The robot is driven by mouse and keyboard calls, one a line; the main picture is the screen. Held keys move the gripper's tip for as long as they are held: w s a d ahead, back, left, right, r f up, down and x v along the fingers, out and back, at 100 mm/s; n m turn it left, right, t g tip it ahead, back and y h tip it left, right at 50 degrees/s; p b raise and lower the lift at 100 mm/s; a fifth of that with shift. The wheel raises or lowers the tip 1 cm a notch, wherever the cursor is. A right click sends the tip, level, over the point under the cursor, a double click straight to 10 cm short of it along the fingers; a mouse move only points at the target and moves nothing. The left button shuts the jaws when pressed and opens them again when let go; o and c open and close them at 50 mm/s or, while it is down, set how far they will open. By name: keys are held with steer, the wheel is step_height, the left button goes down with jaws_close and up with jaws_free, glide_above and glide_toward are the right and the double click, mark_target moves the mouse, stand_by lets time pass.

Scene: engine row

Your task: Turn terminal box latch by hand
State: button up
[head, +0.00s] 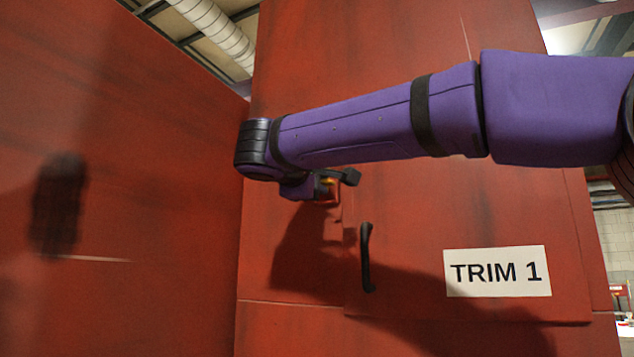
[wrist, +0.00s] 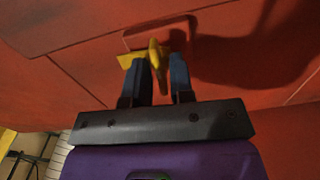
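The terminal box is a red cabinet with a door panel marked TRIM 1. Its latch (wrist: 157,62) is a small yellow lever in front of a yellow patch on the red surface; in the head view only a bit of yellow (head: 328,182) shows beside my gripper (head: 337,186). In the wrist view my gripper (wrist: 162,72) has its two dark fingers apart, with the lever between them. The lever lies close to the left finger, and a narrow gap shows to the right finger. I cannot tell whether the left finger touches it.
A black vertical handle (head: 367,257) stands out from the door just below and right of my gripper. A white TRIM 1 label (head: 497,271) is on the door at right. Another red wall (head: 120,150) stands close on the left. My arm crosses in front of the upper door.

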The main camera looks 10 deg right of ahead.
steer(key=shift+m, duration=0.3)
jaws_close()
steer(key=shift+a+m, duration=0.1)
steer(key=shift+m, duration=8.1)
steer(key=o, duration=0.6)
jaws_free()
steer(key=shift+s+a, duration=0.1)
steer(key=shift+s, duration=0.1)
steer(key=shift+w, duration=0.15)
